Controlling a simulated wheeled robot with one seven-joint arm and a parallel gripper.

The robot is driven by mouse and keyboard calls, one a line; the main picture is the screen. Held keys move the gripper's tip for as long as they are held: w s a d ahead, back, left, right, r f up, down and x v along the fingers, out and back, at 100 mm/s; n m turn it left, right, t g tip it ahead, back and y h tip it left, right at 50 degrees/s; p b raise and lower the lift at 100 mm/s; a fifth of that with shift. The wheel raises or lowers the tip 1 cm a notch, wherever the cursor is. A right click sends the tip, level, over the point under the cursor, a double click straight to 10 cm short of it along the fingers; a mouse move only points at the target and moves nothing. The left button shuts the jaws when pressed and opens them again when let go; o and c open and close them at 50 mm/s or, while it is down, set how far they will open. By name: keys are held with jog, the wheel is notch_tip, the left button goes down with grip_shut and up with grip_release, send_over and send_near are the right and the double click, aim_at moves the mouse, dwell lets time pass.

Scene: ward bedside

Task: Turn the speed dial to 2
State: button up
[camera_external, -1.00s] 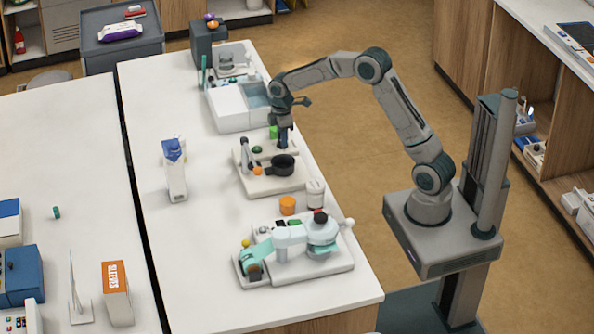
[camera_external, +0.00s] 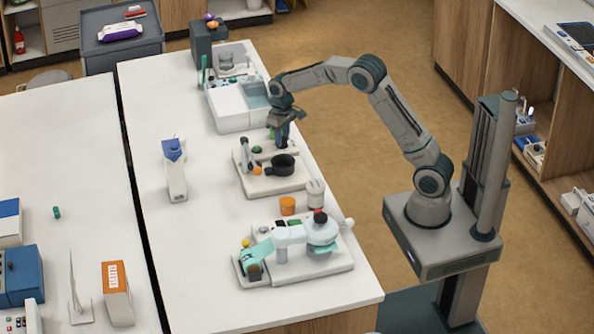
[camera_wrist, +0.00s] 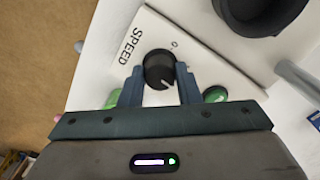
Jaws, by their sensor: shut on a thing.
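The speed dial (camera_wrist: 158,68) is a round black knob with a white pointer line, on a white panel (camera_wrist: 205,62) printed "SPEED". In the wrist view the pointer points down toward my gripper's body and slightly right. A small mark like a 0 is printed above the dial; no 2 is readable. My gripper (camera_wrist: 160,76) is shut on the dial, one finger on each side. In the external view my gripper (camera_external: 283,140) is at the far end of the white device (camera_external: 258,187) and hides the dial.
A black round bowl (camera_external: 281,165) sits on the device beside the dial. Green buttons (camera_wrist: 215,94) lie close to my fingers. An orange cup (camera_external: 287,206) and another white machine (camera_external: 305,262) stand nearer. A white basin unit (camera_external: 232,108) stands beyond.

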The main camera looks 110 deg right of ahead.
jog(key=shift+m, duration=2.1)
jog(key=o, duration=1)
jog(key=shift+r, duration=0.1)
notch_tip(320, 180, up, 14)
jog(key=shift+f, duration=0.15)
jog(key=shift+a, duration=0.1)
